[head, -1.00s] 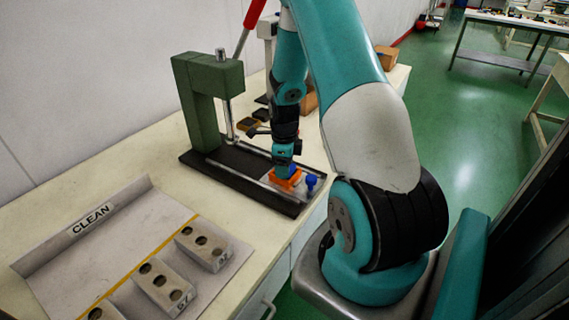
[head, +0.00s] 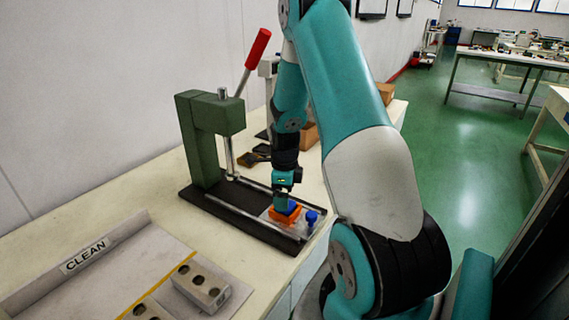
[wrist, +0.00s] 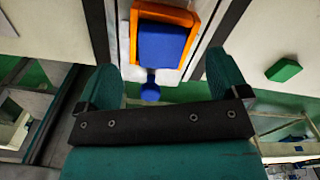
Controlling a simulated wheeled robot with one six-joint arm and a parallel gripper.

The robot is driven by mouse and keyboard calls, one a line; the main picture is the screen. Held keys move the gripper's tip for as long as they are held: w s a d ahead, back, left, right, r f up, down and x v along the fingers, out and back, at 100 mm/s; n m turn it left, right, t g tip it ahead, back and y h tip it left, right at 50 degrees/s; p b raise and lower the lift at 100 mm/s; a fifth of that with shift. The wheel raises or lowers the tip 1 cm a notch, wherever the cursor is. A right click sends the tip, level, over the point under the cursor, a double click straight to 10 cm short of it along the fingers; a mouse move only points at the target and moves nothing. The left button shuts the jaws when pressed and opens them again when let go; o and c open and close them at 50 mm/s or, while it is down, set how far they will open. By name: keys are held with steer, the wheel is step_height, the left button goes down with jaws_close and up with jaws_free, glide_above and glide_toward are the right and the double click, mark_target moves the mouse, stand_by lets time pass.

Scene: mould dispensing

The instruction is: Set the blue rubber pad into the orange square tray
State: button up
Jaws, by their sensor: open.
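The orange square tray (head: 276,216) sits on the base of the green press; in the wrist view its orange rim (wrist: 163,12) shows around the far end and sides. The blue rubber pad (wrist: 162,44) lies inside those orange walls; it also shows in the head view (head: 291,207). Whether it is fully flat I cannot tell. My gripper (wrist: 165,82) is open and empty, its two teal fingers wide apart. In the head view my gripper (head: 283,197) is just above the tray, apart from the pad.
A blue knob (head: 311,216) stands right of the tray. The green press (head: 207,140) with its red-handled lever (head: 257,49) rises at left. A mat marked CLEAN with grey perforated blocks (head: 202,288) lies at front left. Brown boxes stand behind.

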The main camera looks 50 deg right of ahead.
step_height(320, 180, up, 14)
steer(key=shift+r, duration=0.2)
stand_by(0.4)
steer(key=s+a+r+n+t+y, duration=0.1)
steer(key=a+r+n, duration=0.2)
steer(key=a+n, duration=0.8)
steer(key=a+r+n+y, duration=0.1)
steer(key=a+r+n, duration=0.2)
steer(key=a+n, duration=0.75)
steer(key=s+a+r+n+g+y, duration=0.1)
steer(key=s+a+r+n+y, duration=0.1)
steer(key=s+a+n, duration=1.2)
steer(key=a+n, duration=0.2)
steer(key=shift+s+a, duration=0.25)
steer(key=shift+a, duration=0.15)
